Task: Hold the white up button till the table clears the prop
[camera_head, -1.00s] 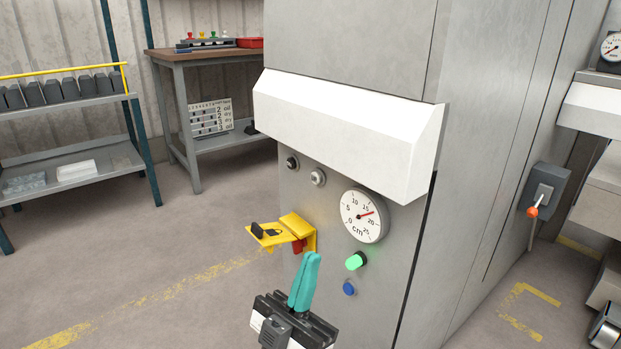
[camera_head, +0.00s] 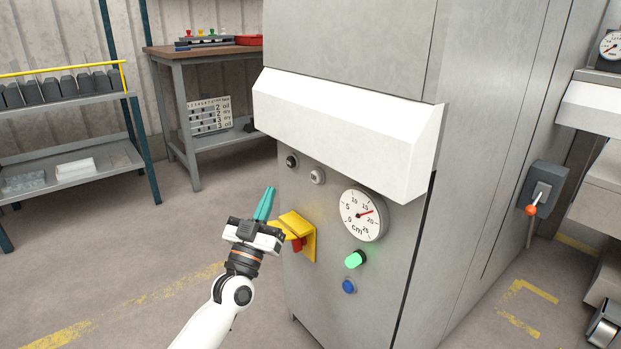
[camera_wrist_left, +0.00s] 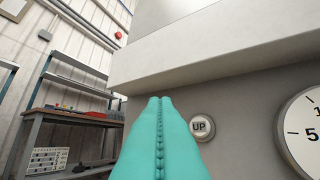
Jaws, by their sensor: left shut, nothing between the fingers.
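The white up button (camera_head: 317,176) sits on the grey machine front below the white hood. In the left wrist view it is a round button marked UP (camera_wrist_left: 201,127), just right of my fingertips. My left gripper (camera_head: 265,203) is shut and empty, with teal fingers pointing up toward the panel, to the left of and below the button. It appears apart from the button. The round cm gauge (camera_head: 361,215) has its red needle between 15 and 20. The table and the prop cannot be made out. My right gripper is not in view.
A black knob (camera_head: 291,161) is left of the up button. A yellow hinged cover (camera_head: 299,225) with a red part is close to my gripper. A lit green button (camera_head: 355,260) and a blue button (camera_head: 349,287) are lower. The white hood (camera_head: 345,130) overhangs the panel.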

